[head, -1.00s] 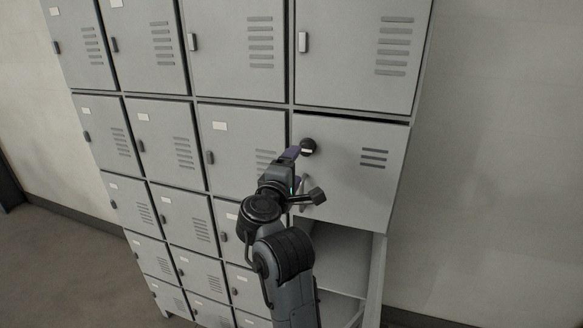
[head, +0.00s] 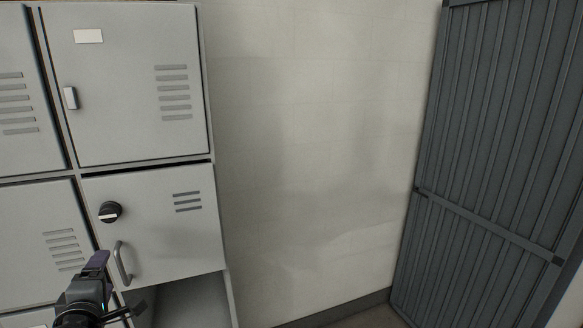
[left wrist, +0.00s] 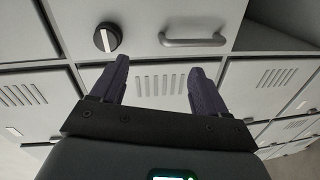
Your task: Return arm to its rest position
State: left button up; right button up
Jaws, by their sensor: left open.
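My left gripper (head: 100,268) is at the lower left of the head view, in front of the lockers and just left of a door handle (head: 122,264). In the left wrist view its two purple fingers (left wrist: 158,85) are spread apart with nothing between them. The locker door (head: 160,240) there has a round black knob (head: 110,212) and the bar handle. The knob (left wrist: 107,37) and handle (left wrist: 193,39) lie beyond the fingertips in the left wrist view, apart from them. My right gripper is not in view.
Grey lockers (head: 130,90) fill the left of the head view. An open compartment (head: 185,302) lies below the knobbed door. A bare wall (head: 305,150) is in the middle, and a dark ribbed metal panel (head: 500,160) stands at the right.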

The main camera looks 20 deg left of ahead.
pick_arm(q)
jog(key=s+d+f+m+g+h, duration=0.1)
jog(key=d+f+m+h, duration=0.3)
jog(key=d+f+m, duration=0.5)
jog(key=s+d+f+m+g+h, duration=0.1)
jog(key=d+f+m+h, duration=0.3)
jog(key=f, duration=0.8)
jog(key=s+d+f+m+g+h, duration=0.2)
jog(key=s+d+f+m+g, duration=0.1)
jog(key=s+d+f+m, duration=0.5)
jog(key=s+d+f+m+g+h, duration=0.25)
jog(key=s+d+f+m, duration=0.3)
jog(key=d, duration=0.45)
notch_tip(320, 180, up, 17)
jog(key=p, duration=1.6)
jog(key=shift+f+g+y, duration=0.2)
jog(key=shift+g+y, duration=0.15)
jog(key=shift+g, duration=0.1)
jog(key=shift+s+d, duration=0.1)
